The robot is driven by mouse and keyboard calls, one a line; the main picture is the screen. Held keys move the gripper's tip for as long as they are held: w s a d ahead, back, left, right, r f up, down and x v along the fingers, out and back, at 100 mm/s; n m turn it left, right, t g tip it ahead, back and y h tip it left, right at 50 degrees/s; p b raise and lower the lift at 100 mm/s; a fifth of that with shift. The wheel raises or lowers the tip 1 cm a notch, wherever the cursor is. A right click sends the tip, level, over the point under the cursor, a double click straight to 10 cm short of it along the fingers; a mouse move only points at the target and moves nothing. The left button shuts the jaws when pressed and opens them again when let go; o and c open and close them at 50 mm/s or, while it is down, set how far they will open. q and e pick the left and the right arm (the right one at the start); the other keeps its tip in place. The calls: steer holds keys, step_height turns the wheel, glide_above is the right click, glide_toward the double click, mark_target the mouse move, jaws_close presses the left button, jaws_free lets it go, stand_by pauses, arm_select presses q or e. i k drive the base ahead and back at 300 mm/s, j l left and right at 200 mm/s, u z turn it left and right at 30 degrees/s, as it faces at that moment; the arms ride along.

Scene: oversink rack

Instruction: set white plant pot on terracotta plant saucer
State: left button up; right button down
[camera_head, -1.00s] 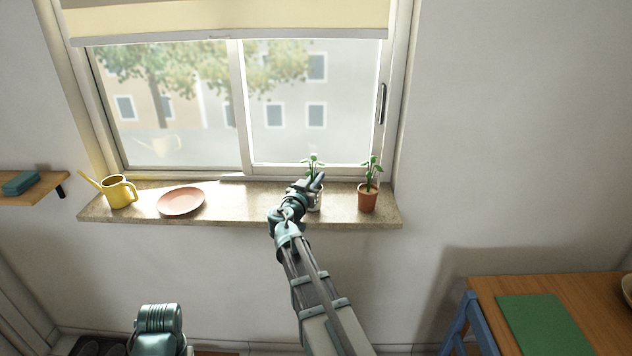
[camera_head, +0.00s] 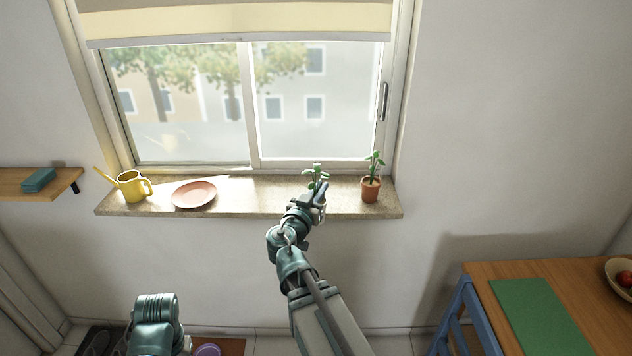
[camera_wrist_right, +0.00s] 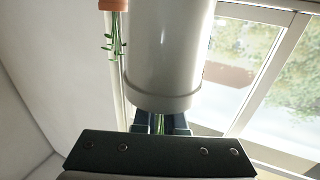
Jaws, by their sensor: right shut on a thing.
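The white plant pot (camera_wrist_right: 168,55) fills the middle of the right wrist view, which is upside down. In the head view its green plant (camera_head: 316,174) shows, but the pot is mostly hidden behind my right gripper (camera_head: 320,192). That gripper is shut on the white pot near its rim, at the sill's right half. I cannot tell whether the pot touches the sill. The terracotta plant saucer (camera_head: 193,195) lies flat and empty on the sill, well to the left of the gripper. My left gripper is out of view.
A terracotta pot with a plant (camera_head: 371,190) stands close to the right of my gripper. A yellow watering can (camera_head: 131,187) stands left of the saucer. The stone sill (camera_head: 255,200) is clear between saucer and gripper. The window (camera_head: 250,105) rises behind.

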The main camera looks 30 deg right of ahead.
mark_target(195, 196)
steer(key=i+j, duration=0.15)
steer(key=j, duration=0.25)
steer(key=i+j, duration=0.2)
steer(key=j, duration=0.15)
steer(key=i+j, duration=0.15)
steer(key=j, duration=0.25)
steer(key=i+j, duration=0.2)
steer(key=j, duration=0.15)
steer(key=i, duration=0.1)
